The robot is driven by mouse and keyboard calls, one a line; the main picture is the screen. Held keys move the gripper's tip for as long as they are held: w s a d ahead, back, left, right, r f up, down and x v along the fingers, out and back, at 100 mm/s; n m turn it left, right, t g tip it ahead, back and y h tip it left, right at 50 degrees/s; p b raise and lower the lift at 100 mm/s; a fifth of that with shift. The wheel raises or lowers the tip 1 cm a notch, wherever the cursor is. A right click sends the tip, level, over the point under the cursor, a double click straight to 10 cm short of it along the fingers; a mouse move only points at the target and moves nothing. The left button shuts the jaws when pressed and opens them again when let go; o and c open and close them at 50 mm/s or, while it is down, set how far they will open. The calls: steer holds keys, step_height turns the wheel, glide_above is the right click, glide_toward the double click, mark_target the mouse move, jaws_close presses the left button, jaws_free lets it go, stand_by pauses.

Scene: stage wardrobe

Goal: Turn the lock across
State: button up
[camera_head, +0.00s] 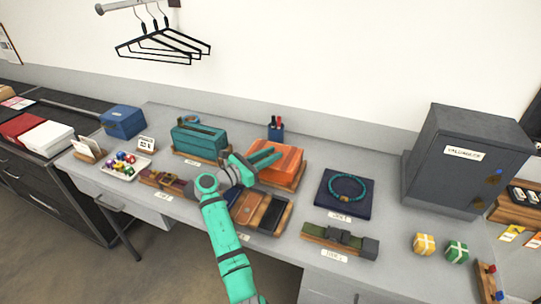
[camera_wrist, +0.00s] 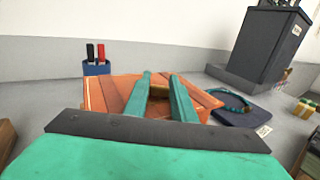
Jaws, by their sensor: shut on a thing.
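An orange bag (camera_head: 289,160) sits on a wooden stand at the middle of the counter; it also shows in the wrist view (camera_wrist: 103,92). My gripper (camera_head: 268,155) reaches over the bag's front from the left. In the wrist view, its two teal fingers (camera_wrist: 161,82) lie over the bag, with a small brass-coloured piece (camera_wrist: 158,91) between them, which looks like the lock. The fingers are shut on it. They hide most of it, so I cannot tell which way it is turned.
A teal bag (camera_head: 199,138) stands left of the orange one. A pen cup (camera_wrist: 96,68) is behind it. A navy pad with a bracelet (camera_head: 345,190) lies to the right, beyond it a dark safe (camera_head: 460,170). A wooden tray (camera_head: 262,212) lies in front.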

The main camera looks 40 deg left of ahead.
stand_by(0.4)
steer(key=o, duration=1.1)
steer(key=shift+c, duration=0.2)
steer(key=shift+s, duration=0.1)
steer(key=v, duration=1)
steer(key=shift+s+a, duration=0.15)
steer(key=shift+s, duration=0.15)
